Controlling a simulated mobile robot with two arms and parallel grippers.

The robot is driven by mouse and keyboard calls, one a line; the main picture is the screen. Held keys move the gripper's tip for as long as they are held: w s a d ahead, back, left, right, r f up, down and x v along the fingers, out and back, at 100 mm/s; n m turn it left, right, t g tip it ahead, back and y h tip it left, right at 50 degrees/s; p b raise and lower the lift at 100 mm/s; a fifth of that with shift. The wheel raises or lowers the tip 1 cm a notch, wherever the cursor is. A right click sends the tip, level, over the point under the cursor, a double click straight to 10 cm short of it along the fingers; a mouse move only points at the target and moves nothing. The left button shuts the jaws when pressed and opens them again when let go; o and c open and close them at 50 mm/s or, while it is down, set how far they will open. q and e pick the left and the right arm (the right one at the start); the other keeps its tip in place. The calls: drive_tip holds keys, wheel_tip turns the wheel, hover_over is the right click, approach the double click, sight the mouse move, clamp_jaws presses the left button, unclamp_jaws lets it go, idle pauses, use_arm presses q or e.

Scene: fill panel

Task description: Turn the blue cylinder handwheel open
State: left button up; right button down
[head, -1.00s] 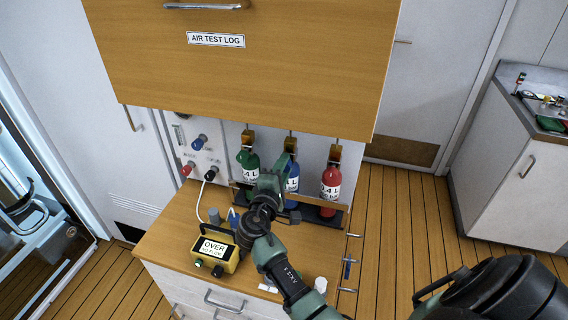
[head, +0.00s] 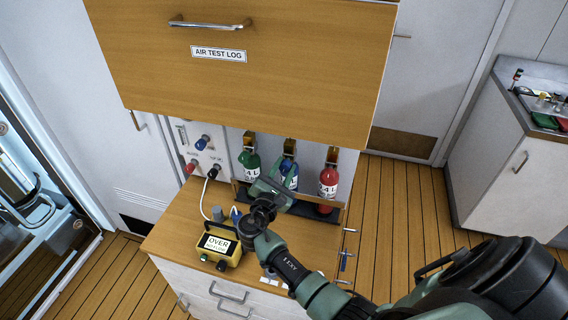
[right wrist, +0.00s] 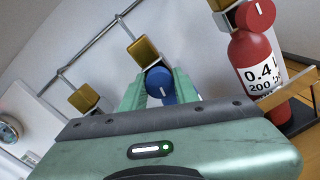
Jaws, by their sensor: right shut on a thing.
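The blue cylinder (head: 291,177) stands in the rack between a green cylinder (head: 249,163) and a red cylinder (head: 328,184). My right gripper (head: 281,180) is in front of it and hides part of its body in the head view. In the right wrist view, the fingers of my right gripper (right wrist: 158,88) lie on either side of the blue handwheel (right wrist: 160,82), shut on it. The wheel has a white mark on its face. A brass block (right wrist: 144,51) is just above it. My left gripper is out of view.
A yellow meter (head: 219,245) reading "OVER" stands on the wooden counter (head: 180,225), left of my right arm. A wall panel with knobs (head: 202,143) is behind it. The wooden AIR TEST LOG cabinet (head: 240,80) overhangs the cylinders.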

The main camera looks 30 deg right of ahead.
drive_tip(key=n+p, duration=0.1)
drive_tip(key=n, duration=0.1)
drive_tip(key=n+p, duration=0.2)
drive_tip(key=n, duration=0.1)
drive_tip(key=shift+w+d+r+n, duration=0.1)
drive_tip(key=shift+r+n, duration=0.2)
drive_tip(key=shift+r, duration=0.1)
drive_tip(key=shift+f+n+p, duration=0.1)
drive_tip(key=shift+n+p, duration=0.7)
drive_tip(key=shift+n, duration=1.1)
drive_tip(key=c, duration=1.1)
unclamp_jaws()
drive_tip(key=shift+f, duration=0.1)
drive_tip(key=shift+f+t, duration=0.15)
drive_tip(key=shift+t, duration=0.15)
